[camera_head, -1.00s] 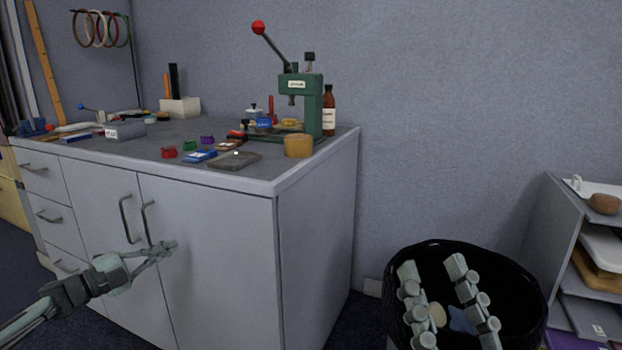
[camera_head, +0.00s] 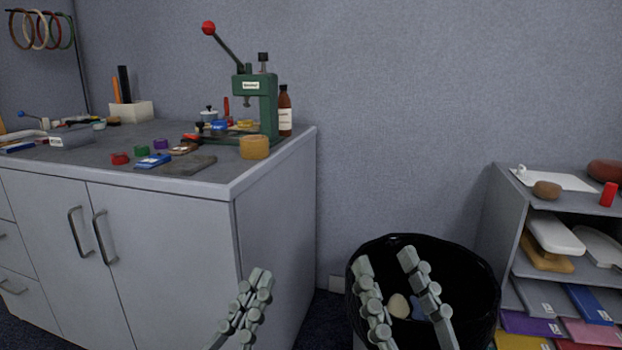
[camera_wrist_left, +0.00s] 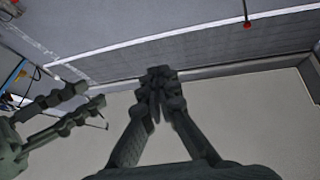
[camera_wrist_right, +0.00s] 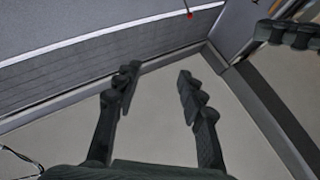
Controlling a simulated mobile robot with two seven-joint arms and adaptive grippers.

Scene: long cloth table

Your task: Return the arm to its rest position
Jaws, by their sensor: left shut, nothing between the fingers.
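My left gripper (camera_head: 258,290) is at the lower middle of the head view, in front of the grey cabinet's right side. Its fingers are together with nothing between them, as the left wrist view (camera_wrist_left: 160,75) also shows. My right gripper (camera_head: 388,258) is in front of the black bin (camera_head: 474,262), its fingers apart. The right wrist view shows its two fingertips (camera_wrist_right: 158,73) spread with nothing between them.
A grey cabinet (camera_head: 170,235) with a green press (camera_head: 262,100) and small coloured items on top stands at left. A grey shelf rack (camera_head: 500,215) with trays and boards stands at right. A pale item (camera_head: 398,305) shows in the bin.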

